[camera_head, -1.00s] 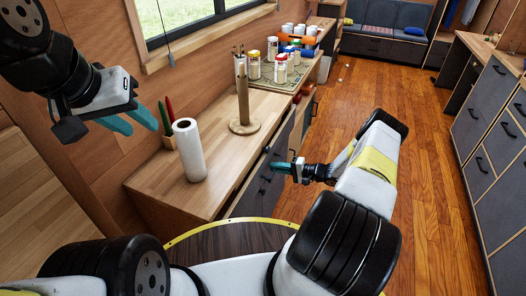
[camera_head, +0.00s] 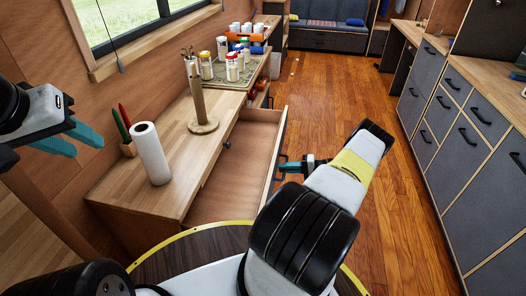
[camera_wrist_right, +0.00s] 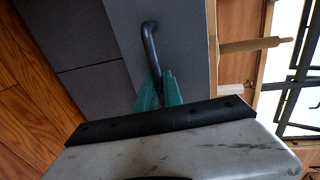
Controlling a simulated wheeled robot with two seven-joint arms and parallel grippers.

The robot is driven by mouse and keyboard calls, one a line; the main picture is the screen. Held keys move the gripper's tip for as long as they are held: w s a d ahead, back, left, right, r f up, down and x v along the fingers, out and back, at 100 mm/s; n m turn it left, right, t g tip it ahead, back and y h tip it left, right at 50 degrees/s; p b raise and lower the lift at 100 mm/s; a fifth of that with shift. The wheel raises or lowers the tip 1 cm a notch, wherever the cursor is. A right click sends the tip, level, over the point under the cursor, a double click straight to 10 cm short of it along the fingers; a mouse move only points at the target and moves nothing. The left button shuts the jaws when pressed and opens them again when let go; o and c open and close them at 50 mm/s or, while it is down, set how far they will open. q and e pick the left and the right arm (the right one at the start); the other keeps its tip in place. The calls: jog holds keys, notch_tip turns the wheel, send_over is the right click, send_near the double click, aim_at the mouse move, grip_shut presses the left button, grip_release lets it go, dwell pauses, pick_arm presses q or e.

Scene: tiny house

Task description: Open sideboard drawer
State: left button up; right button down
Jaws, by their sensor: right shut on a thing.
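The sideboard (camera_head: 120,197) stands at the left with a wooden top. Its drawer (camera_head: 239,163) is pulled out, and the inside looks empty. My right gripper (camera_head: 283,165) is at the drawer's front. In the right wrist view, its teal fingers (camera_wrist_right: 158,90) are closed on the dark bar handle (camera_wrist_right: 149,48) of the grey drawer front (camera_wrist_right: 180,42). My left gripper (camera_head: 76,140) is at the far left, above and away from the sideboard, with its teal fingers apart and nothing between them.
A paper towel roll (camera_head: 150,153), a wooden holder (camera_head: 199,106) and several jars (camera_head: 222,48) stand on the sideboard top. Grey cabinets (camera_head: 440,105) line the right side. The wooden floor (camera_head: 345,85) between is clear.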

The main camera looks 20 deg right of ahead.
jog(key=c, duration=1.5)
grip_release()
jog(key=v, duration=0.7)
jog(key=shift+s+d, duration=0.2)
jog(key=shift+d, duration=0.15)
jog(key=shift+r, duration=0.15)
